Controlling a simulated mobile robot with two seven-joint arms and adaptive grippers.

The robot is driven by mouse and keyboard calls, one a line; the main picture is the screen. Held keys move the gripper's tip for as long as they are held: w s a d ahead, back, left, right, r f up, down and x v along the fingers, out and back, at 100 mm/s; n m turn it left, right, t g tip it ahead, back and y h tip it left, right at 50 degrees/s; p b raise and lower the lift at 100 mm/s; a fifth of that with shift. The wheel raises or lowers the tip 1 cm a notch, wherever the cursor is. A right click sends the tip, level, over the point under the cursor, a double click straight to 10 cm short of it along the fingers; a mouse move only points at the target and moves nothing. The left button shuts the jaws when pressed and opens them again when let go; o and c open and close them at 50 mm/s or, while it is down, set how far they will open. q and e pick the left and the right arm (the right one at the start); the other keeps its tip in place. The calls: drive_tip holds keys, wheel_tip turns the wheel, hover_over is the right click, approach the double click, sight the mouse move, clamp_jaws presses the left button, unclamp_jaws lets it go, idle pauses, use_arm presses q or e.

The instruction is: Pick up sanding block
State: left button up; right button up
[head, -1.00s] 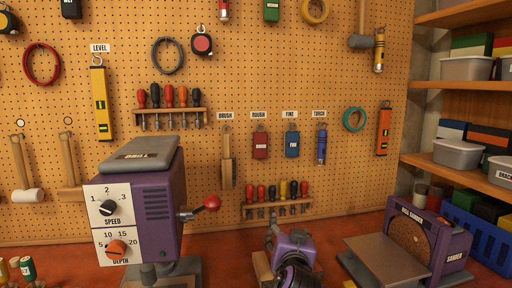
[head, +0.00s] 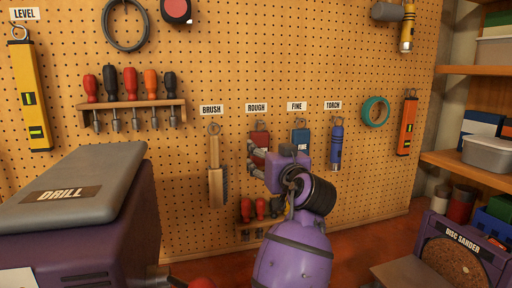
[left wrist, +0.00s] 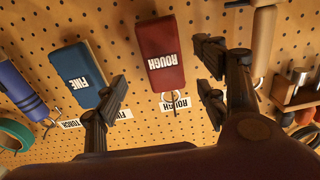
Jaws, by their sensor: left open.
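The red sanding block (head: 261,136) hangs from a hook under the ROUGH label on the pegboard, partly hidden by my left gripper. The blue sanding block (head: 300,137) hangs to its right under the FINE label. My left gripper (head: 251,159) is open in front of the red block. In the left wrist view, upside down, the red block (left wrist: 162,55) shows in the gap between the open fingers (left wrist: 162,88). The blue block (left wrist: 82,76) lies outside the gap, beside the left-hand finger. No contact with the red block is clear. My right gripper is out of view.
A brush (head: 216,172) hangs left of the red block and a blue torch (head: 336,145) hangs right of the blue one. Screwdrivers (head: 262,208) sit in a rack below. A drill (head: 80,205) stands left, a disc sander (head: 455,255) right.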

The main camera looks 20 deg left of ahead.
sight(261, 147)
use_arm(q)
drive_tip(key=shift+w+a+r, duration=0.3)
drive_tip(key=shift+w+a, duration=0.2)
drive_tip(key=shift+w, duration=0.1)
drive_tip(key=p+x, duration=0.1)
drive_tip(key=x, duration=0.3)
drive_tip(key=shift+w+a+r, duration=0.1)
drive_tip(key=shift+w+a, duration=0.1)
drive_tip(key=shift+a, duration=0.2)
drive_tip(key=shift+w+a, duration=0.2)
drive_tip(key=shift+w, duration=0.15)
drive_tip(key=c, duration=1.4)
drive_tip(key=shift+c, duration=0.2)
